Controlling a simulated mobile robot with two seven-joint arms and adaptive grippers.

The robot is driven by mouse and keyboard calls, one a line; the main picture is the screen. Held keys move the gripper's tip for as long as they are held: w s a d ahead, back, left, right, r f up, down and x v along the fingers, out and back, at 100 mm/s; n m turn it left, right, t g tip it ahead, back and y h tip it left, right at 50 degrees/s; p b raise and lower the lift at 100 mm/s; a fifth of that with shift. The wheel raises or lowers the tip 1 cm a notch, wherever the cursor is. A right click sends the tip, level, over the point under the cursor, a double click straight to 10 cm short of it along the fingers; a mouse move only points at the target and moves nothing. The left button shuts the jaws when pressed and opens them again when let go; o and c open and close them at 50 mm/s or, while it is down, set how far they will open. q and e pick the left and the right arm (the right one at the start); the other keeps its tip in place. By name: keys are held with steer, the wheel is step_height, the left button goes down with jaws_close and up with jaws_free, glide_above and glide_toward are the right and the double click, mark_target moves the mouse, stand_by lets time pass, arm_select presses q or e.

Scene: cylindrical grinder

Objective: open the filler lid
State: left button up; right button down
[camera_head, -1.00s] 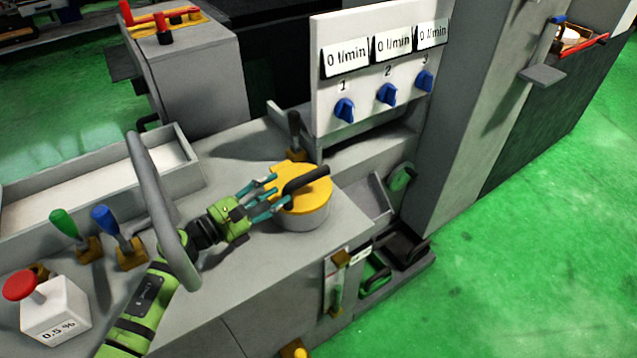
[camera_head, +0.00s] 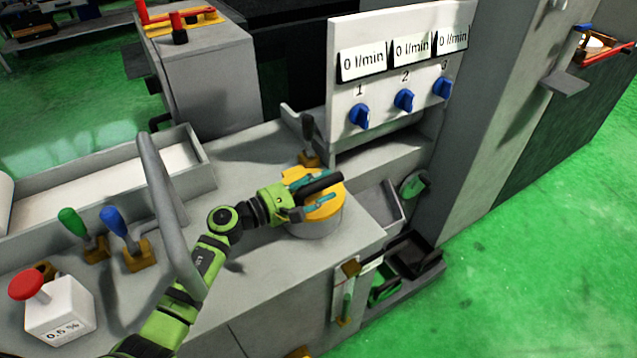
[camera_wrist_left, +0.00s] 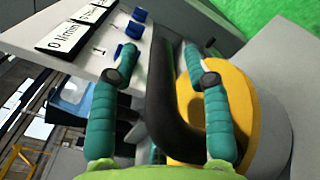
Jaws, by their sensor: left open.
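The filler lid (camera_head: 325,208) is a yellow disc on a round grey filler neck (camera_head: 318,228), and it lies flat and closed. A black bar handle (camera_head: 322,184) stands over the lid. My left gripper (camera_head: 322,188) is open at the handle. In the left wrist view, the lid (camera_wrist_left: 245,100) is at the right and the handle (camera_wrist_left: 165,100) runs up between the two teal fingers (camera_wrist_left: 155,65). The fingers stand apart on either side of the handle, and I cannot tell whether either one touches it. My right gripper is not in view.
A curved grey bar (camera_head: 163,200) stands beside my left arm. Green (camera_head: 75,222) and blue levers (camera_head: 115,222) and a red button (camera_head: 28,284) are at the left. A panel with blue knobs (camera_head: 404,99) rises behind the lid. A black lever (camera_head: 308,130) stands just behind it.

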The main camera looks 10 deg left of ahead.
arm_select(q)
jaws_close()
